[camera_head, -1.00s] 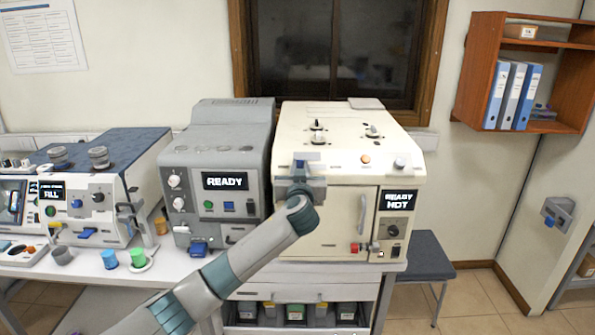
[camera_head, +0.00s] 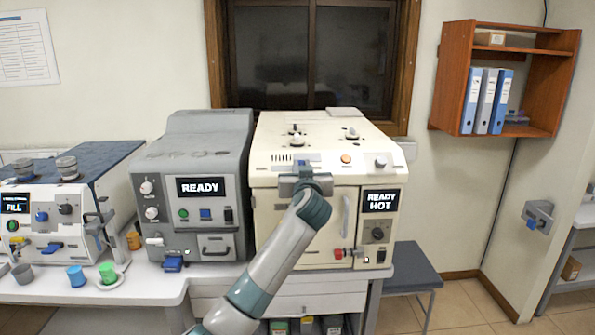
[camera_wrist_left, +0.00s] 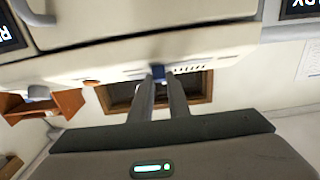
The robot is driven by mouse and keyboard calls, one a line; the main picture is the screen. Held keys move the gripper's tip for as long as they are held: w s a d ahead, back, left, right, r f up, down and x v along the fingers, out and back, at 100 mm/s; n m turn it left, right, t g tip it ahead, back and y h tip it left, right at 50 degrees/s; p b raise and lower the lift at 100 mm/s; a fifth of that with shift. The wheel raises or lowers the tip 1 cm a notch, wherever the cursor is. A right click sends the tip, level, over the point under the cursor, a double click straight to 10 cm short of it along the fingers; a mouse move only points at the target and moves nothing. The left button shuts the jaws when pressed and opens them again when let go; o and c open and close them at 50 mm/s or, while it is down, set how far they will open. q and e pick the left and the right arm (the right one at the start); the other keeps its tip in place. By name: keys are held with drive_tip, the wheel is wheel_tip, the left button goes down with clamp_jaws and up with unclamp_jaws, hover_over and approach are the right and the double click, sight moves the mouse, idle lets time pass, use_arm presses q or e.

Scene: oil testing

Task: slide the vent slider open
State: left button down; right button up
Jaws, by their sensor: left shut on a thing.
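The vent slider is a small blue tab on the upper front panel of the cream oven (camera_head: 262,200). In the left wrist view the slider (camera_wrist_left: 160,69) sits between the fingertips of my left gripper (camera_wrist_left: 161,78), which is shut on it. In the head view the left gripper (camera_head: 304,168) is up against the oven's top front edge and hides most of the slider. Dark vent slots (camera_head: 281,157) show just left of the gripper; the slots also show in the wrist view (camera_wrist_left: 190,69), right of the slider. My right gripper is not in view.
The oven's orange button (camera_head: 346,159) and a knob (camera_head: 381,161) are right of the gripper. The door handle (camera_head: 346,215) and READY HOT display (camera_head: 381,201) are below. A grey machine (camera_head: 213,155) stands close on the left. A stool (camera_head: 413,265) is at right.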

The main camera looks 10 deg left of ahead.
use_arm(q)
drive_tip(key=shift+d+r, duration=0.1)
drive_tip(key=shift+d, duration=0.05)
drive_tip(key=c, duration=1.7)
unclamp_jaws()
drive_tip(key=shift+c, duration=0.2)
drive_tip(key=shift+o, duration=0.3)
drive_tip(key=shift+w+d, duration=0.1)
drive_tip(key=shift+d, duration=0.1)
drive_tip(key=shift+a, duration=0.1)
drive_tip(key=b+v, duration=0.6)
drive_tip(key=v, duration=1.1)
drive_tip(key=shift+s, duration=0.25)
